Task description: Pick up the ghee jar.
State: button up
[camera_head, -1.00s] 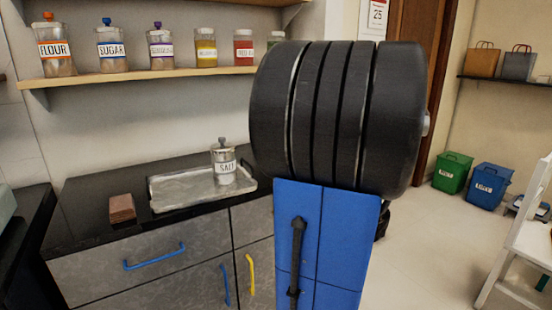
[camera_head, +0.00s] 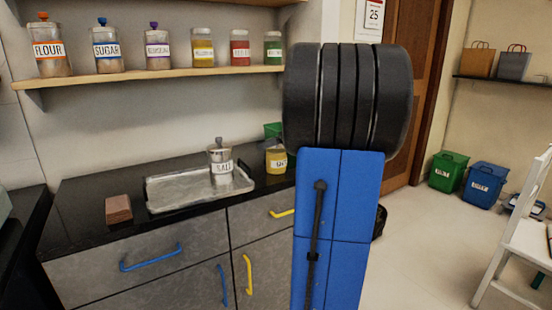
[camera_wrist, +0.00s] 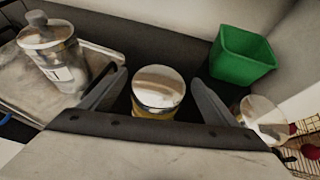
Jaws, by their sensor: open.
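A squat jar of yellow contents, likely the ghee jar (camera_head: 276,159), stands on the black counter right of the tray; its label is too small to read surely. In the wrist view I look down on its shiny round lid (camera_wrist: 158,88), with a yellow strip of its body below. My gripper (camera_wrist: 158,80) is open, one finger to the left of the jar and one to the right. The gap between fingers and jar looks clear.
A metal tray (camera_head: 165,196) holds the salt jar (camera_head: 221,167), left of my gripper; the salt jar also shows in the wrist view (camera_wrist: 58,55). A green bin (camera_wrist: 241,55) stands behind right. Another round lid (camera_wrist: 264,115) is close beside the right finger. A brown block (camera_head: 118,209) lies farther left.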

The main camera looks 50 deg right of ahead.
jog(key=x, duration=0.4)
jog(key=shift+a+f, duration=0.1)
jog(key=shift+f, duration=0.25)
jog(key=c, duration=1.5)
